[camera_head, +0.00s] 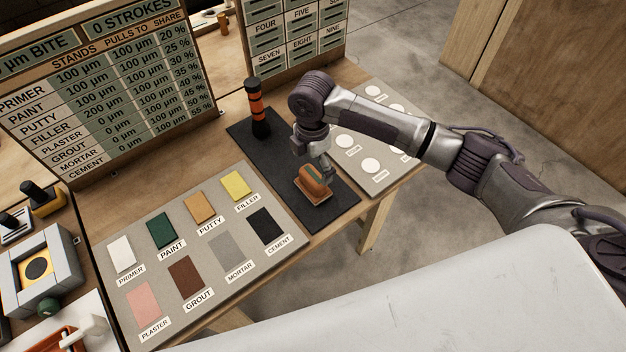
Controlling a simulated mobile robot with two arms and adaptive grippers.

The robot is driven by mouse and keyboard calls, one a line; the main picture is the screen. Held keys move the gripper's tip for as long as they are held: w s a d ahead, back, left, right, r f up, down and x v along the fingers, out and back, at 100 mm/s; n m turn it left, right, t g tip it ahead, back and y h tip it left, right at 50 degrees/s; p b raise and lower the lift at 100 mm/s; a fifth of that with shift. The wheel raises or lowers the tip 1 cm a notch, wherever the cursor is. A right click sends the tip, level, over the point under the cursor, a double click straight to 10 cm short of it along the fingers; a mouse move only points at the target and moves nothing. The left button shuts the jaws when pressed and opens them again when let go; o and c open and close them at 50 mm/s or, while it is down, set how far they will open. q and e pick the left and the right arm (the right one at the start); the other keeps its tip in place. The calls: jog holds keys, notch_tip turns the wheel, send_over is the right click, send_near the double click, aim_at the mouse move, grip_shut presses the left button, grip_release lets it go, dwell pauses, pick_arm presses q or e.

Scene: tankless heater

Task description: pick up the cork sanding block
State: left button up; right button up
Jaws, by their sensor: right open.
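The cork sanding block (312,182), an orange-brown block with a rounded top and a paler base, lies on the black mat (280,180) near its front end. My right arm comes in from the right, and its gripper (327,170) points down at the block's upper right side. The gripper is open. It overlaps the block's far edge in the picture, and I cannot tell whether a finger touches it. My left gripper is not in view.
A black and orange cylinder (258,108) stands on the mat behind the block. A grey board of labelled colour swatches (190,299) lies left, and a board with white discs (395,178) lies right. Signboards stand behind. A grey fixture (62,262) is far left.

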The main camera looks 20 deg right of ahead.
aim_at(313, 174)
jog(key=f, duration=0.2)
jog(key=f+p, duration=0.1)
jog(key=shift+s+f, duration=0.2)
jog(key=shift+f, duration=0.55)
jog(key=shift+c, duration=0.2)
jog(key=c, duration=1.2)
jog(key=shift+r, duration=0.15)
jog(key=shift+w+r, duration=0.1)
jog(key=shift+r, duration=0.45)
jog(key=r, duration=0.2)
jog(key=r+b, duration=0.1)
jog(key=shift+s+d, duration=0.15)
jog(key=shift+s, duration=0.1)
jog(key=s+r, duration=0.2)
jog(key=s, duration=0.1)
jog(key=s+d+r+b, duration=0.1)
jog(key=s+r, duration=0.1)
jog(key=s, duration=0.2)
jog(key=s+d+r, duration=0.1)
jog(key=s+r, duration=0.1)
jog(key=s, duration=0.2)
jog(key=shift+d+r, duration=0.25)
jog(key=shift+r, duration=0.1)
